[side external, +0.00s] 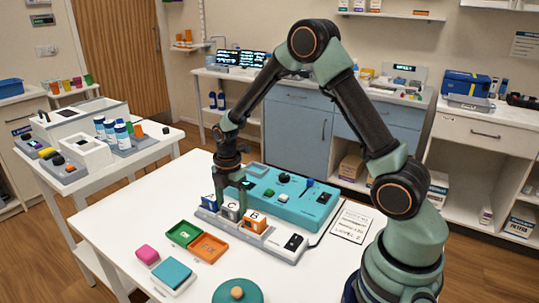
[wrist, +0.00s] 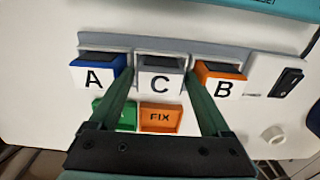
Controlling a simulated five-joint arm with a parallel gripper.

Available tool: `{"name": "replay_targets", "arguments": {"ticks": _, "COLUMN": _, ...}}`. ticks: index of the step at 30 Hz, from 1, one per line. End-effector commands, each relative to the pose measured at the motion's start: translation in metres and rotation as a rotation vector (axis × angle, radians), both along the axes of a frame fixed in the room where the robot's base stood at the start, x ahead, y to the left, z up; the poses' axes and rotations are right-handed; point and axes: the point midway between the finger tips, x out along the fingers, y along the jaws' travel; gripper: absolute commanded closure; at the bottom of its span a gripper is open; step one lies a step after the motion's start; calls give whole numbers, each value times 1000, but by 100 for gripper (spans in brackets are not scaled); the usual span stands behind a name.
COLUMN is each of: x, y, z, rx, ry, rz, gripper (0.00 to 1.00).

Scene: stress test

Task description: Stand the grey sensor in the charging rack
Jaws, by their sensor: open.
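The grey sensor (wrist: 160,78), marked C, stands upright in the middle slot of the charging rack (wrist: 258,85). The blue sensor (wrist: 97,77), marked A, is in the slot to its left, and the orange sensor (wrist: 222,83), marked B, is to its right. In the side view the rack (side external: 277,245) lies on the white table, with the grey sensor (side external: 230,211) partly hidden by my fingers. My gripper (wrist: 159,76) is open, with one finger on each side of the grey sensor. I cannot tell whether either finger touches it.
A green tray (side external: 184,233) and an orange tray (side external: 209,248) marked FIX lie in front of the rack. A teal control box (side external: 300,207) stands behind it.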

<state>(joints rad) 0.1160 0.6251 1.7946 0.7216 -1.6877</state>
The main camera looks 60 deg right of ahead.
Motion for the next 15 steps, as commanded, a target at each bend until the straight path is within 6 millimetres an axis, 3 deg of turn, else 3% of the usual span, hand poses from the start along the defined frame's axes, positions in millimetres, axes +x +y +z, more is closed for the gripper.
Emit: {"name": "replay_targets", "arguments": {"ticks": 15, "x": 1, "y": 0, "z": 93, "rx": -1, "ry": -5, "rz": 0, "gripper": 18}}
